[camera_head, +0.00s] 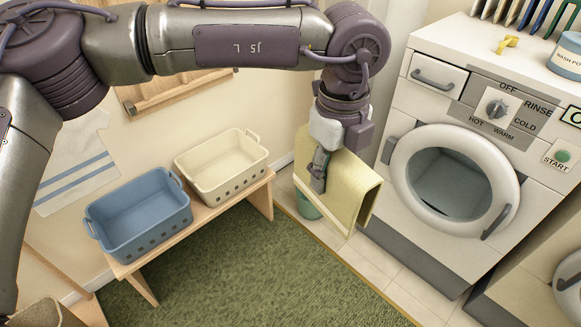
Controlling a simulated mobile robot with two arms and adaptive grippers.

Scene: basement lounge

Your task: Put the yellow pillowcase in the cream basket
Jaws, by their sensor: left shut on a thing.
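My left gripper (319,172) is shut on the yellow pillowcase (346,187), which hangs folded over in the air. The pillowcase is in front of the wall, left of the washing machine. The cream basket (222,172) stands on a wooden bench to the left of my gripper, and it looks empty. The pillowcase is apart from the basket. My right gripper is not in view.
A blue basket (140,215) stands on the bench (207,213) beside the cream one. The washing machine (455,178) has a round door. A green container (306,206) is partly hidden behind the pillowcase. A green rug (245,275) covers clear floor.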

